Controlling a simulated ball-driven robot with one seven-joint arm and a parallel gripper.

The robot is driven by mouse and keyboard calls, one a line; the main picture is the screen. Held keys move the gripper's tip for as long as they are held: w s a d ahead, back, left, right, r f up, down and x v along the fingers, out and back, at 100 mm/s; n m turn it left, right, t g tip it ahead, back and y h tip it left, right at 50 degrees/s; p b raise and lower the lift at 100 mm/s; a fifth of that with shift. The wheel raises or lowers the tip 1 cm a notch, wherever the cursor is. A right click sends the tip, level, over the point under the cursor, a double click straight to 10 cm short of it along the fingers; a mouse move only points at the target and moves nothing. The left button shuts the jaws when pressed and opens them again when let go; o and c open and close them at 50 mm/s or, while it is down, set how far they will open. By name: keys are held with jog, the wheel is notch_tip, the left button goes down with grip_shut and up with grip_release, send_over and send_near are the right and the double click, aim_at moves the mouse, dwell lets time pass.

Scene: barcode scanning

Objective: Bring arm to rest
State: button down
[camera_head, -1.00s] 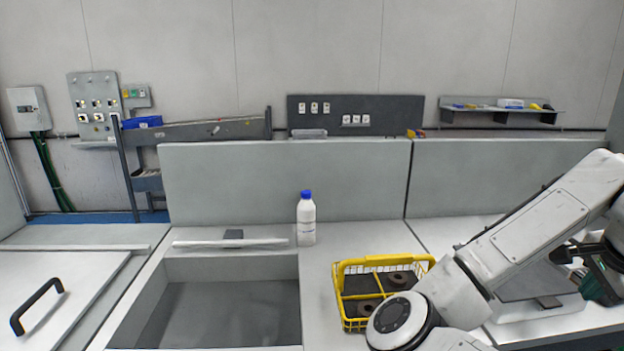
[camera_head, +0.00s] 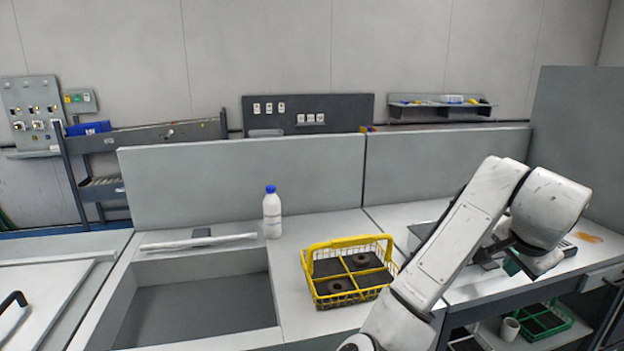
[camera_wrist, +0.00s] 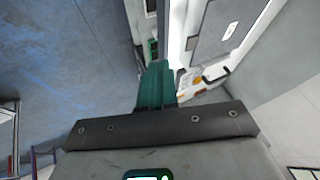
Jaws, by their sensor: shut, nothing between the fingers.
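My arm (camera_head: 455,240) is bent up at the right side of the head view, above the right-hand worktop. My gripper shows in the wrist view (camera_wrist: 157,82) as green fingers pressed together, with nothing between them. In the head view the gripper is mostly hidden behind my wrist. A white bottle with a blue cap (camera_head: 272,213) stands upright beside the sink. A yellow wire basket (camera_head: 318,292) stands on the worktop, left of my arm and apart from it; dark round pieces sit in some of its compartments.
A sunken sink (camera_head: 200,310) lies at the left. Grey partitions (camera_head: 240,180) stand behind the worktops. A green crate (camera_head: 545,322) and a white cup (camera_head: 509,328) are on a lower shelf at the right. The worktop around the bottle is clear.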

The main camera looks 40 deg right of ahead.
jog(key=w+a+f+n+t, duration=0.1)
jog(key=w+a+f+n, duration=0.4)
jog(key=a+f+n, duration=0.25)
jog(key=w+a+f+n+t, duration=0.1)
jog(key=w+a+f+n, duration=0.45)
jog(key=f+n, duration=0.2)
jog(key=s+a+f+n+g+y, duration=0.1)
jog(key=s+a+f+n+y, duration=0.2)
jog(key=a+f, duration=0.5)
jog(key=s+a+f+n+g+y, duration=0.1)
jog(key=s+a+f+n+y, duration=0.2)
jog(key=a, duration=1.1)
jog(key=s+f+n, duration=0.2)
jog(key=s+f, duration=0.2)
jog(key=f, duration=0.2)
jog(key=shift+s+f, duration=0.25)
jog(key=shift+s, duration=0.1)
